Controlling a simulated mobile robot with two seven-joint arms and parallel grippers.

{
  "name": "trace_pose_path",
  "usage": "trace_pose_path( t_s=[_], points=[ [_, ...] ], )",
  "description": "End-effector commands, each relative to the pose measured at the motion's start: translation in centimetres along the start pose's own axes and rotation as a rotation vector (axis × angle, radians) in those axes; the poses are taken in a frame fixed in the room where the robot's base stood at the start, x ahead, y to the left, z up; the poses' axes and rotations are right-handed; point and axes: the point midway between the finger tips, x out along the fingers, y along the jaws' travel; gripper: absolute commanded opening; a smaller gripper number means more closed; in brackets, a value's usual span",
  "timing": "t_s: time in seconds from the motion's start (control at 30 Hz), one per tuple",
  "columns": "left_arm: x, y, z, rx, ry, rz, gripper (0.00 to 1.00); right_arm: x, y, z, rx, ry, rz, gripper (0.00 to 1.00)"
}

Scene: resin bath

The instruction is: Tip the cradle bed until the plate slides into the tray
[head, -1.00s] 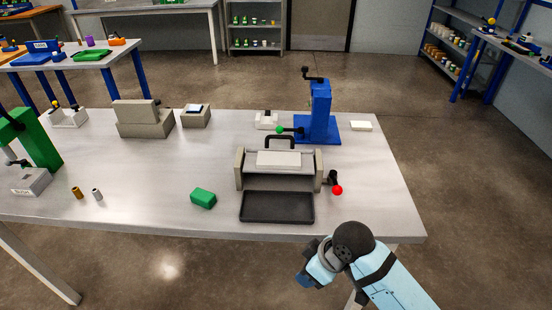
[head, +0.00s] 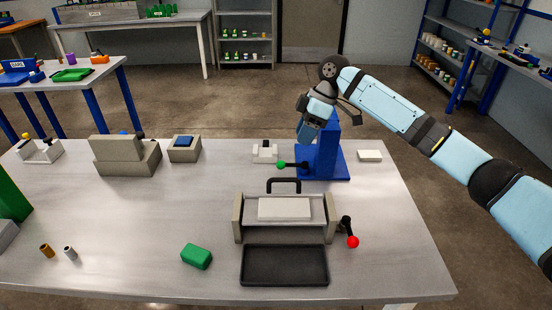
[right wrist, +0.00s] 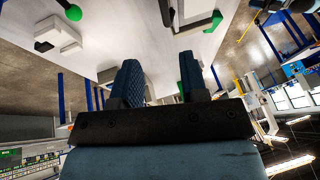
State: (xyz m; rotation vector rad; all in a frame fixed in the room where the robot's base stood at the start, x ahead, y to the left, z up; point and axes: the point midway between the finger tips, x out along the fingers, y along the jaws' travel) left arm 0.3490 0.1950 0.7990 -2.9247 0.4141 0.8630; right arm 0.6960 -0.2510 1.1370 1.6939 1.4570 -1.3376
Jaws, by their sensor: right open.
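The cradle (head: 238,216) stands right of the table's middle, with grey end walls and a black loop handle (head: 284,185) behind it. The pale plate (head: 284,208) lies on its bed, which looks about level. A crank with a red knob (head: 352,242) sticks out at the cradle's right side. The black tray (head: 284,265) lies directly in front of the cradle and is empty. My right gripper (head: 305,132) is in the air by the blue stand, behind the cradle. The right wrist view shows its two fingers (right wrist: 160,82) apart with nothing between. My left gripper is out of sight.
The blue stand (head: 323,155) has a lever with a green knob (head: 281,165). A small white fixture (head: 264,152) is beside it, and a pale block (head: 370,156) lies to the right. A green block (head: 196,256) lies left of the tray.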

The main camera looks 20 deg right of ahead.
Motion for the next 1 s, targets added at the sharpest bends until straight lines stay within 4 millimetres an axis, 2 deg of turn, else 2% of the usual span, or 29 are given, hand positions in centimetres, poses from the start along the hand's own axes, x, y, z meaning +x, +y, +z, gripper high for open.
trace_pose_path(
  t_s=[0.07, 0.17, 0.33, 0.7, 0.83, 1.0],
  points=[
    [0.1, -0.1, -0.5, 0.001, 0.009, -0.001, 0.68, -0.5, 0.2, 0.0, 0.000, 0.002, 0.000, 0.40],
    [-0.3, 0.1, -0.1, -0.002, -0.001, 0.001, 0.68, 0.1, 0.2, 0.0, 0.000, 0.002, -0.002, 0.40],
    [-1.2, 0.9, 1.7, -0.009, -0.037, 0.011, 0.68, 2.8, 0.1, 0.0, 0.000, 0.001, -0.003, 0.40],
    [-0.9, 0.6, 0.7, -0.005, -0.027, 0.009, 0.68, 10.4, 0.1, -0.1, 0.000, 0.003, -0.002, 0.40],
    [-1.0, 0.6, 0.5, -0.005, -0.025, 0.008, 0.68, 12.0, 0.1, -0.1, 0.000, 0.003, 0.000, 0.40],
    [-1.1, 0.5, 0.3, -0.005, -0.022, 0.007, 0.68, 13.1, 0.1, -0.1, -0.001, 0.003, 0.001, 0.40]
  ],
)
